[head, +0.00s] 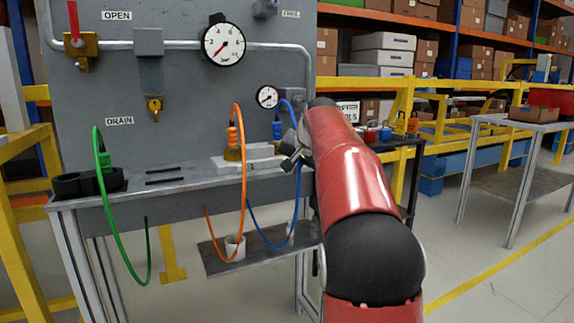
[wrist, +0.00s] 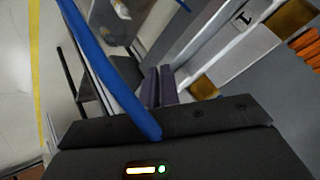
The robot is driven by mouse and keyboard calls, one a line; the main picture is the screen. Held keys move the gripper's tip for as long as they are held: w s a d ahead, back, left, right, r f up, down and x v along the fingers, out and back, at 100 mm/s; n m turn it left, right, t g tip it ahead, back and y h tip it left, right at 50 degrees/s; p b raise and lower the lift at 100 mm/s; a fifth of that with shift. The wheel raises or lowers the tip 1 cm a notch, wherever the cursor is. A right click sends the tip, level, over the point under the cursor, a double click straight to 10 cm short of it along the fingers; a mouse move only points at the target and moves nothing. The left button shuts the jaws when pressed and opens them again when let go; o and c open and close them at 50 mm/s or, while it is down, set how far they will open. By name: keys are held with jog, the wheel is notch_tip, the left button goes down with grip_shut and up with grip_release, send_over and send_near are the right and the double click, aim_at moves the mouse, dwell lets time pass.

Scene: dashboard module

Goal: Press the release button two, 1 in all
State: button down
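My gripper (wrist: 161,72) shows in the wrist view as two dark fingers side by side, shut with nothing seen between them. In the head view its end (head: 290,160) is mostly hidden by my red arm, near the right end of the bench. The pale block (head: 262,160) lies on the bench around the orange hose's brass fitting (head: 232,154). In the wrist view a pale plate (wrist: 240,50) marked "1" is right of the fingers, with a brass piece (wrist: 204,88) beside them. I cannot make out release button two.
A blue hose (wrist: 105,70) crosses close in front of my gripper in the wrist view. An orange hose (head: 243,190) and a green hose (head: 112,230) hang over the bench front (head: 165,200). The panel (head: 185,100) with gauges stands behind.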

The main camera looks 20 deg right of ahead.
jog(key=s+b, duration=0.2)
jog(key=s, duration=0.2)
jog(key=shift+s, duration=0.3)
dwell(0.6)
